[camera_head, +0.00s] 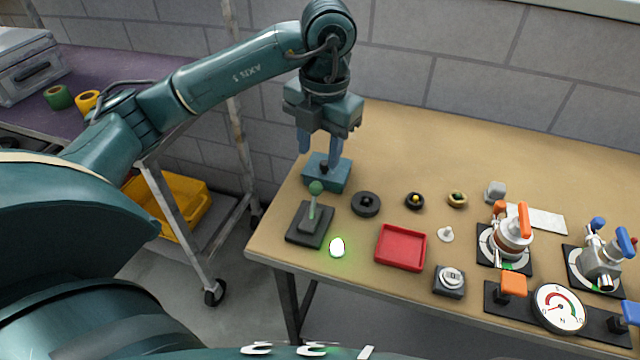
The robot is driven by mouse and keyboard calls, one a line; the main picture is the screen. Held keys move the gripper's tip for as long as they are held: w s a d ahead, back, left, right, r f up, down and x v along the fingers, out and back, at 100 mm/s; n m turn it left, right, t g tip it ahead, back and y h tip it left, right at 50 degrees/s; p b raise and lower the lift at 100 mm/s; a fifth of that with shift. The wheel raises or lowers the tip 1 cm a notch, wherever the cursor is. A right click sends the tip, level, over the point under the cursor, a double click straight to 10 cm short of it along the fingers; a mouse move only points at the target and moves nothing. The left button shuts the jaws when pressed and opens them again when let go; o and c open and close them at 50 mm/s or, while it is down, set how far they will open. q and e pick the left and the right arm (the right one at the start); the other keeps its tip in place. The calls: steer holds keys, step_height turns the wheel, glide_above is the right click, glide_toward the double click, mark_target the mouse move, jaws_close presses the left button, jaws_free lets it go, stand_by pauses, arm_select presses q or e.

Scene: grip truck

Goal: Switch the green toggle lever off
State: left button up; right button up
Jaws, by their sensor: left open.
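The green toggle lever (315,190) has a round green knob on a thin stem and stands on a dark square base (310,224) near the table's left front corner. The stem looks close to upright. A small lamp (337,247) just right of the base glows white with a green halo. My right gripper is not in view.
On the tan table (400,150) are a black round knob (366,204), a red tray (401,248), a grey switch box (450,280), valves with orange (523,220) and blue handles, and a gauge (559,308). A grey block wall (450,60) stands behind. A cart (155,190) stands left.

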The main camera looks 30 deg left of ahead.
mark_target(316, 183)
arm_select(q)
steer(key=f, duration=1)
steer(key=shift+a+f, duration=0.15)
steer(key=shift+a, duration=0.2)
jaws_close()
